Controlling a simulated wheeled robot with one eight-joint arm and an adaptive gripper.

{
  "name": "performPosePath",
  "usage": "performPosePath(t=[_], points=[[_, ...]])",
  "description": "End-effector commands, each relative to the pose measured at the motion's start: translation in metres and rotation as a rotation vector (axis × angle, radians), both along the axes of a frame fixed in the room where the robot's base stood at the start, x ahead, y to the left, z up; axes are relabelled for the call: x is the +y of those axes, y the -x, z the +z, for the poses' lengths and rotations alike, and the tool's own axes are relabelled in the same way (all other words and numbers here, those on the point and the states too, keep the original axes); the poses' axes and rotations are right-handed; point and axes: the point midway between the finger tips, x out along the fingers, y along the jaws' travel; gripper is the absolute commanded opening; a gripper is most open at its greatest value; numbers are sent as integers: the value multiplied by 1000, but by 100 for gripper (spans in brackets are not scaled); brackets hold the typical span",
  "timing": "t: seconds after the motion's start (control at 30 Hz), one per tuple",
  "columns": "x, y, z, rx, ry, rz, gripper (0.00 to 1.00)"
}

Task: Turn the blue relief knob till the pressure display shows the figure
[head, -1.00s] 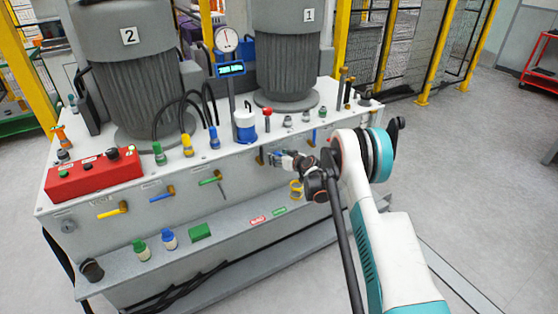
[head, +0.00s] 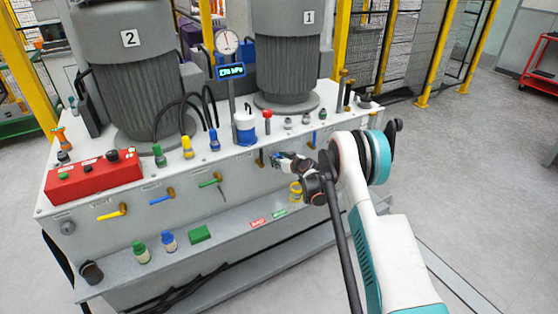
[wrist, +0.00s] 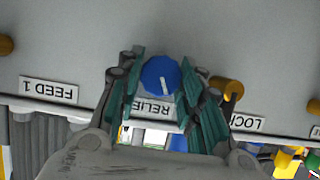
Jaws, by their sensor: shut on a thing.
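My gripper (wrist: 160,92) is shut on the knob, one finger on each side. The RELIEF label (wrist: 153,109) shows partly between the fingers. In the head view my gripper (head: 280,160) is at the panel front and hides most of the knob. The pressure display (head: 231,71) is a small blue-framed screen under a round dial gauge (head: 227,41); its figure is too small to read surely.
Lever valves, one yellow (head: 113,212), one blue (head: 161,199) and one green (head: 209,181), line the panel to the left. A brass handle (wrist: 228,87) sits close beside my fingers. A shelf (head: 190,248) with several small caps runs below. Two large motors stand on top.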

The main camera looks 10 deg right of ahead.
Motion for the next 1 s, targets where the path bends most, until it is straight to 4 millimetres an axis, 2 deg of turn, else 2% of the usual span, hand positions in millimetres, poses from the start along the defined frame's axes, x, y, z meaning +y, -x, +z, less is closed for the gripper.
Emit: performPosePath(t=[0.07, 0.1, 0.17, 0.5, 0.63, 0.77, 1.0], points=[[0, 0, 0, 0, 0, 0, 10], [0, 0, 0, 0, 0, 0, 43], [0, 0, 0, 0, 0, 0, 54], [0, 1, 0, 0, 0, 0, 54], [-3, 8, 4, 0, 0, -1, 54], [-10, 26, 12, 0, -1, -1, 54], [-25, 69, 31, 0, -1, -1, 54]])
